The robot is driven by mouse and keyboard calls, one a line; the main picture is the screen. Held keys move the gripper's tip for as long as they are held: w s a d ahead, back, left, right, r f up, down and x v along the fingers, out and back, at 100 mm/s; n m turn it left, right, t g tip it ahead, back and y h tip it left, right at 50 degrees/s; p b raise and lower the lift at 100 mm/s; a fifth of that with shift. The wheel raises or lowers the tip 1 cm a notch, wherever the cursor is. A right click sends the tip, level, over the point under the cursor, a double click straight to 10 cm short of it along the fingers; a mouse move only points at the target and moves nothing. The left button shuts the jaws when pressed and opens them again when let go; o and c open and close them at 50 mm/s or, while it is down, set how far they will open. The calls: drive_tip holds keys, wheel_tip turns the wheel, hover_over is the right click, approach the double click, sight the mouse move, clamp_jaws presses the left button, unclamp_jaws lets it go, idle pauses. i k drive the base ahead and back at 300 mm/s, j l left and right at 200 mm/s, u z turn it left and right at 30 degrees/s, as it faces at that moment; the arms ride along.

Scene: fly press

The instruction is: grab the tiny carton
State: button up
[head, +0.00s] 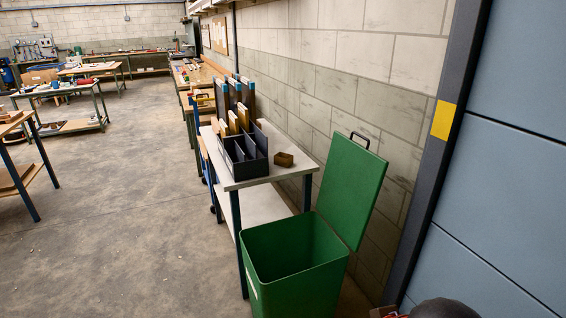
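A tiny brown open-topped carton (284,159) sits on the light grey top of a narrow table (232,181) against the block wall. It is just right of a dark compartment organizer, near the table's front right corner. A dark rounded shape at the bottom right edge may be part of my arm, but I cannot be sure. My gripper is not seen in the head view.
The concrete floor (125,230) to the left is open.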

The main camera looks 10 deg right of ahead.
sight(281, 159)
drive_tip(key=i+l+z, duration=0.1)
drive_tip(key=i+l, duration=0.15)
drive_tip(key=i, duration=0.2)
drive_tip(key=i+l+z, duration=0.15)
drive_tip(key=i, duration=0.35)
